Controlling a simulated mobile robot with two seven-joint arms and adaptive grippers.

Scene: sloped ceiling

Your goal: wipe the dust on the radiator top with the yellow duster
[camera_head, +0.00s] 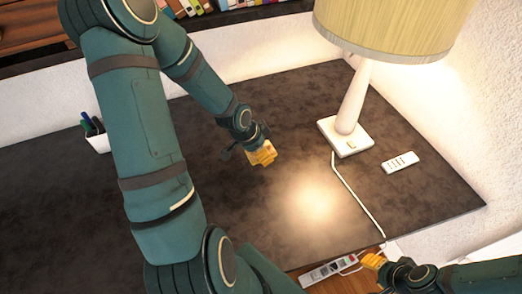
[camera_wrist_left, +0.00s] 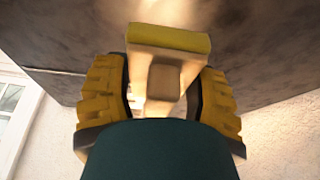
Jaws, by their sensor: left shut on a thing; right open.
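My left gripper (camera_head: 262,154) is over the dark tabletop, left of the lamp. In the left wrist view its two yellow, ribbed fingers are closed on the sides of a pale beige piece with a yellow end, which looks like the yellow duster (camera_wrist_left: 168,39). In the head view I cannot tell the duster apart from the yellow fingers. My right gripper (camera_head: 373,261) is open at the bottom right, beside the table's front edge; I see nothing between its fingers. I cannot make out a radiator top or dust in either view.
A lamp (camera_head: 346,133) with a yellow shade stands at the back right, its cord running to the front edge. A white remote (camera_head: 400,162) lies beside it. A pen cup (camera_head: 97,137) stands at the left. A power strip (camera_head: 328,270) lies below the front edge.

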